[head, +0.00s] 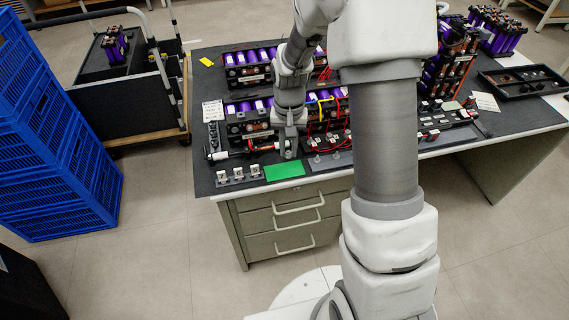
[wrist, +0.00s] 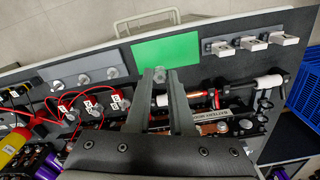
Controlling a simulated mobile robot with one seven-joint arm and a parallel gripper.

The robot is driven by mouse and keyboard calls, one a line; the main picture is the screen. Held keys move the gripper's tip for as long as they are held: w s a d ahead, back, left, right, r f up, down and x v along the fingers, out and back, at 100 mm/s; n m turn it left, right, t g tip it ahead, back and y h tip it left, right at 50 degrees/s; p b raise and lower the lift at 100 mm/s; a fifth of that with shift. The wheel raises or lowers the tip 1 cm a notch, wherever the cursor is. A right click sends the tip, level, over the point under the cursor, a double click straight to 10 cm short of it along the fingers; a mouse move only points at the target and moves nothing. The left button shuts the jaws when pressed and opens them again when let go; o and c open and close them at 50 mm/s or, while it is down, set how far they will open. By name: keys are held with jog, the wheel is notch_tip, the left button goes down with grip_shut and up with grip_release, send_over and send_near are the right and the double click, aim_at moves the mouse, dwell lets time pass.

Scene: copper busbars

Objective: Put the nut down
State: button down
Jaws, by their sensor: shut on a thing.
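My gripper (wrist: 161,76) is shut on a small grey metal nut (wrist: 160,72) at its fingertips, which the fingers partly hide. In the wrist view the nut overlaps the near edge of a plain green mat (wrist: 165,48). I cannot tell whether it touches the surface or hangs above it. In the head view my gripper (head: 289,153) points down just behind the green mat (head: 284,171) at the table's front edge. The nut cannot be made out there. The mat's visible surface is bare.
A grey strip with round metal pieces (wrist: 85,78) and a rack of white blocks (wrist: 250,43) flank the mat. A white-handled tool (wrist: 262,83) lies nearby. Battery modules with purple cells (head: 249,75), busbars and red cables crowd the table (head: 203,86) behind. Blue crates (head: 60,140) stand left.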

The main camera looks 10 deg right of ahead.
aim_at(285, 170)
jog(key=shift+s+a+f, duration=0.3)
jog(key=shift+a+f, duration=0.15)
jog(key=shift+a, duration=0.15)
jog(key=shift+f+b, duration=0.5)
jog(key=shift+f, duration=1.45)
jog(key=shift+f, duration=0.15)
jog(key=c, duration=0.8)
grip_release()
